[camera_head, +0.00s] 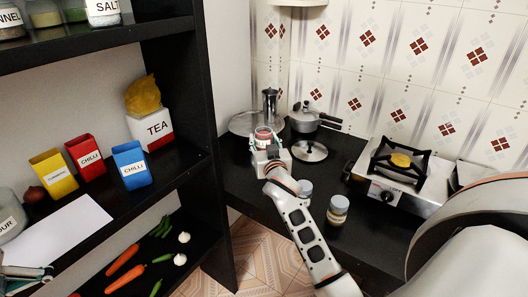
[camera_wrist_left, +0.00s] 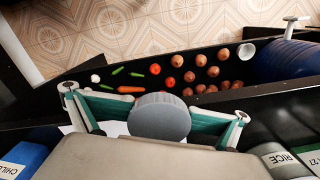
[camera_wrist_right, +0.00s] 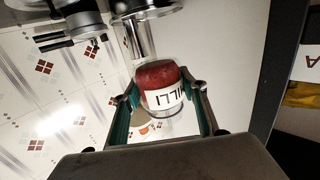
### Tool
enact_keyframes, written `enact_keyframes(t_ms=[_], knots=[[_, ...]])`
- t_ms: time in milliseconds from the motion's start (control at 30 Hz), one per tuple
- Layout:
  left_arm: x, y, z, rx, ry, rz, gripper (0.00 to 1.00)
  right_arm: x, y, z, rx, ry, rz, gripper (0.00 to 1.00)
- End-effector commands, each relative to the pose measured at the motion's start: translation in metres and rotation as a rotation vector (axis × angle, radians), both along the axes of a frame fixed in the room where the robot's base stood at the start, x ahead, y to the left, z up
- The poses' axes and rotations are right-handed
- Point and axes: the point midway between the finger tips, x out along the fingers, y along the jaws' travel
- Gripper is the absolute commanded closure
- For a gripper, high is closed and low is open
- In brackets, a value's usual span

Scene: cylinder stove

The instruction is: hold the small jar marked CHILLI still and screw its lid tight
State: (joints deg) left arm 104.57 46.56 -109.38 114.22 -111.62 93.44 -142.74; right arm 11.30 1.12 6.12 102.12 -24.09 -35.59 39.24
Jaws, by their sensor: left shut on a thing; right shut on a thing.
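The small CHILLI jar (camera_head: 264,133), clear glass with red contents and a white label, is between the fingers of my right gripper (camera_head: 267,145) above the black counter. In the right wrist view my right gripper (camera_wrist_right: 165,112) is shut on the jar (camera_wrist_right: 158,78), whose label reads upside down; no lid shows on its clear end. My left gripper (camera_wrist_left: 158,122) is shut on a grey round lid (camera_wrist_left: 160,117), away from the jar.
The black shelf (camera_head: 182,90) at left holds spice boxes, a TEA box (camera_head: 150,128) and vegetables. On the counter stand a pot (camera_head: 305,117), a loose pot lid (camera_head: 310,151), a small jar (camera_head: 338,208) and a stove (camera_head: 400,170). Another small jar is partly behind my right arm.

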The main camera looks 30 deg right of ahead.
Motion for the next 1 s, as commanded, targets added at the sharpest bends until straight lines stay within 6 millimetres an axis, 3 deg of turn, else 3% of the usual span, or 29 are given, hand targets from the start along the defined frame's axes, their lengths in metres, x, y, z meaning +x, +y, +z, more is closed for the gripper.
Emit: enact_keyframes(t_ms=[200,567,600,733,1000], knots=[[0.000,0.000,0.002,0.000,0.001,0.000,0.41,0.000,0.000,0.018,-0.001,-0.001,-0.001,0.84],[0.000,0.000,0.002,0.000,0.001,0.000,0.41,0.000,0.000,0.020,-0.001,0.000,-0.001,0.84],[0.000,0.000,0.002,0.000,0.001,0.000,0.41,0.000,0.000,0.020,-0.001,0.000,-0.001,0.60],[0.000,0.000,0.002,0.000,0.000,0.000,0.41,0.000,0.000,0.020,-0.001,0.000,-0.001,0.94],[0.000,0.000,0.003,0.000,0.000,0.000,0.41,0.000,0.000,0.020,0.000,0.000,-0.001,0.96]])
